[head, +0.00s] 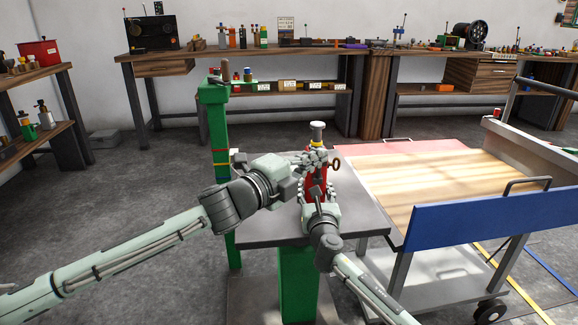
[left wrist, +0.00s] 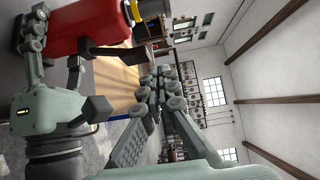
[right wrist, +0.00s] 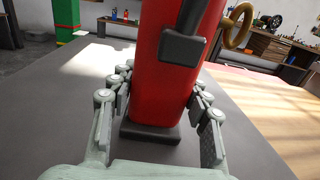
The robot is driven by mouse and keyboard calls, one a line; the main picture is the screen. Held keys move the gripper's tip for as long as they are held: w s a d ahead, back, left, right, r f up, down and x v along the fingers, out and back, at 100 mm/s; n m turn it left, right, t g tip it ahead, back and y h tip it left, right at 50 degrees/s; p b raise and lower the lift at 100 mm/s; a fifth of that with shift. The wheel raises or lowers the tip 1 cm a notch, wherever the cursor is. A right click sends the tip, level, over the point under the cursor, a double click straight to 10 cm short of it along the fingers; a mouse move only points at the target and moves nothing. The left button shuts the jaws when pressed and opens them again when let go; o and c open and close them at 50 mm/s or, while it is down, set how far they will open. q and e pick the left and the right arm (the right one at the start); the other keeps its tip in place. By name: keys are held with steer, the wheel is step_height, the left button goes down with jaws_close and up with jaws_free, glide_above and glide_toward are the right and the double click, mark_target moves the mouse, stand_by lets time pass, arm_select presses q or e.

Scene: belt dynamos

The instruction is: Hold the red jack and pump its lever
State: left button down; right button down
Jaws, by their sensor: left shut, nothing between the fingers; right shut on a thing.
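The red jack (head: 317,184) stands upright on the grey top of the green pedestal (head: 262,232). My right gripper (head: 317,193) is shut on its body from the near side; the right wrist view shows fingers on both sides of the red body (right wrist: 180,85), above its dark foot (right wrist: 150,133). A dark bar (right wrist: 192,25) runs up the jack's near face; I cannot tell whether it is the lever. A brass ring (right wrist: 237,25) sticks out on the right. My left gripper (head: 316,158) is shut and empty near the jack's top; its closed fingers (left wrist: 165,88) show apart from the red body in the left wrist view.
A green post (head: 215,135) rises at the pedestal's back left. A cart with a wooden deck (head: 455,175) and blue side panel (head: 480,215) stands close on the right. Workbenches (head: 240,55) line the back wall.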

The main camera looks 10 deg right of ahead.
arm_select(q)
steer(key=r+v, duration=0.2)
steer(key=v, duration=0.8)
arm_select(e)
steer(key=c, duration=0.6)
jaws_free()
steer(key=shift+c, duration=0.2)
